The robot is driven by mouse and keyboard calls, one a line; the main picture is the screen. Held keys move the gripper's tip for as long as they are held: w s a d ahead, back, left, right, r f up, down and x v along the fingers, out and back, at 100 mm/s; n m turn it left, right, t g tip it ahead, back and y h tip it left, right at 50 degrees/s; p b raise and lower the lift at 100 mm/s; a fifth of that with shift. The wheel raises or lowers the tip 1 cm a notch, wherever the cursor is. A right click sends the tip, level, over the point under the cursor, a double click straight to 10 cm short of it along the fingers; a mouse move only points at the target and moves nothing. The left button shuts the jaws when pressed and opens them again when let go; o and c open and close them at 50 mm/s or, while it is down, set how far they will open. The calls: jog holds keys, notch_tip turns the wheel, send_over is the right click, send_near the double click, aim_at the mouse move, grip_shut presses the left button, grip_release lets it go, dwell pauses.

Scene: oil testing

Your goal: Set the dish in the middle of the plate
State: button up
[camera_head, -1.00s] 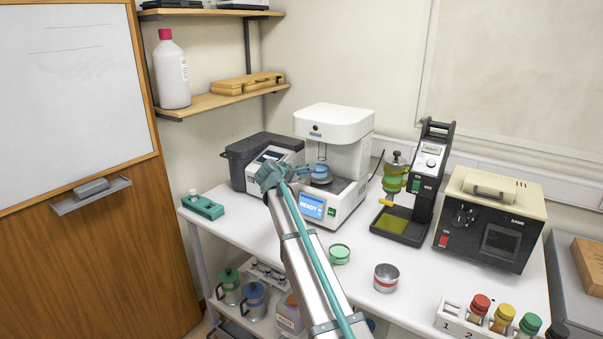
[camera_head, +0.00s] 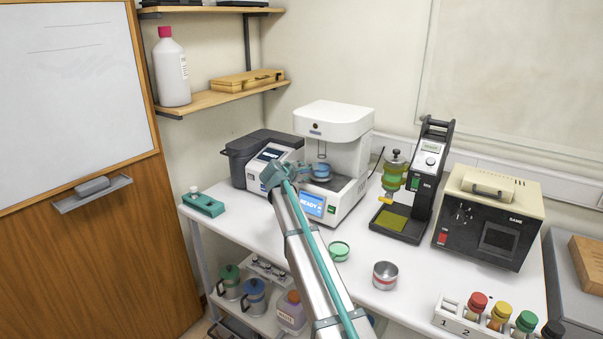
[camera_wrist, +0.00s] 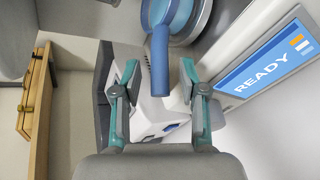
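The blue dish (camera_head: 321,172) with a straight blue handle is at the white tester with the READY screen. In the wrist view the dish (camera_wrist: 170,14) is at the top, partly cut off by the frame edge. Its handle (camera_wrist: 160,65) points down between the fingers of my gripper (camera_wrist: 159,78). The fingers are apart, with a gap on each side of the handle. The round metallic plate (camera_wrist: 205,18) shows under the dish's right side. The dish's exact centring on it is hard to tell. My gripper (camera_head: 297,173) is left of the dish in the head view.
The white tester (camera_head: 340,124) has an overhanging head above the dish. A dark grey device (camera_head: 250,155) stands close on the left. A green dish (camera_head: 340,250) and a metal cup (camera_head: 385,275) are on the bench in front. A stirrer stand (camera_head: 427,165) is to the right.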

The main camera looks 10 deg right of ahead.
jog(key=shift+r, duration=0.1)
jog(key=shift+s+r, duration=0.1)
jog(key=b+v, duration=0.2)
jog(key=v, duration=1)
jog(key=shift+b, duration=0.3)
